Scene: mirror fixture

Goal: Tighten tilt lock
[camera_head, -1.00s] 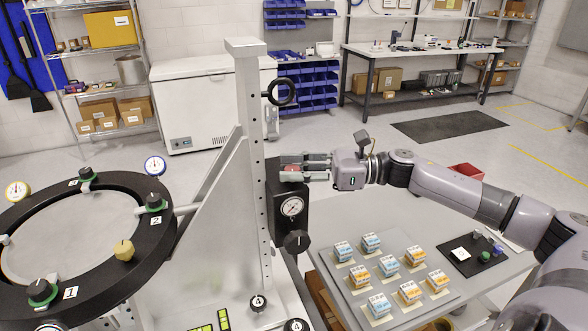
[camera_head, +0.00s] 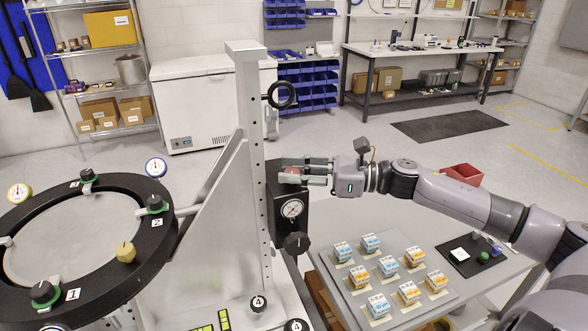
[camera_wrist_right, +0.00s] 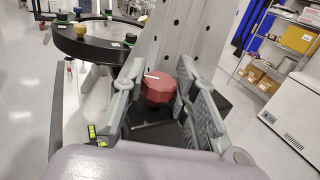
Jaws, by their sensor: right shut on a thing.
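A red faceted knob (camera_wrist_right: 158,88) with a white mark on top sits between the two fingers of my right gripper (camera_wrist_right: 165,98) in the right wrist view. In the head view the red knob (camera_head: 290,170) shows partly behind the fingers, on the black block beside the grey upright post. My right gripper (camera_head: 304,172) is shut on it, reaching in from the right. The black ring mirror cell (camera_head: 165,215) is on the left of the fixture, with numbered green-based knobs and a yellow knob (camera_head: 126,252). My left gripper is not in view.
A white dial gauge (camera_head: 292,209) and a black knob (camera_head: 297,243) sit just below my right gripper. A grey table (camera_head: 340,222) with several small boxes and a black mat (camera_head: 470,262) stands at the lower right.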

